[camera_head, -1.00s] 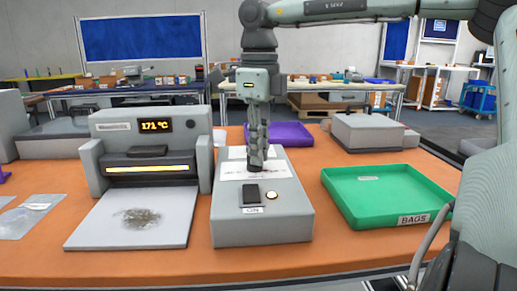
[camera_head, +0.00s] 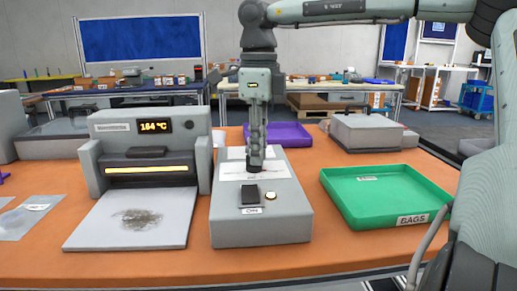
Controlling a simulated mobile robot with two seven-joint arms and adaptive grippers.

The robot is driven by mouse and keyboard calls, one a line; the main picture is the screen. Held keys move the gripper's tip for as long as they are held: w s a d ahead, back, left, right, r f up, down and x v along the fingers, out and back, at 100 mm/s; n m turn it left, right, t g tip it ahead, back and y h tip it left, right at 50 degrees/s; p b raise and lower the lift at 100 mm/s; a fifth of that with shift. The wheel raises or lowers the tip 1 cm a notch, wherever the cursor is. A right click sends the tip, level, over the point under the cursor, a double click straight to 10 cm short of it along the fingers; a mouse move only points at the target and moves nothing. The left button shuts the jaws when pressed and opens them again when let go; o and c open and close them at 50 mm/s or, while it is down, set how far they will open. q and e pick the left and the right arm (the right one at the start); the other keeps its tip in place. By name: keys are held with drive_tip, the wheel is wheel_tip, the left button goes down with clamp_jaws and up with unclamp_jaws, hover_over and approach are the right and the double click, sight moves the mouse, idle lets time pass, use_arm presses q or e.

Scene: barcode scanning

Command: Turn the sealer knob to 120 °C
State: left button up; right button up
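The sealer (camera_head: 150,152) stands at the left, with a display (camera_head: 154,126) that reads 164 °C and a glowing slot below it. A grey control box (camera_head: 262,226) is right of it, with a black switch, a lit round button and a label that seems to read ON. My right gripper (camera_head: 255,165) points straight down onto the white dial plate (camera_head: 232,174) on the box top. The knob is hidden under its fingertips, which look close together; whether they grip it cannot be seen. My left gripper is not in view.
A green tray (camera_head: 342,205) labelled BAGS is right of the box. A purple tray (camera_head: 292,135) and a grey machine (camera_head: 366,132) stand behind. Clear bags (camera_head: 22,222) lie at the far left. A grey plate (camera_head: 112,232) with dark grains lies before the sealer.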

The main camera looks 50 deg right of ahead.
drive_tip(key=shift+o, duration=1.3)
wheel_tip(320, 180, up, 12)
drive_tip(key=shift+s+a+f, duration=0.1)
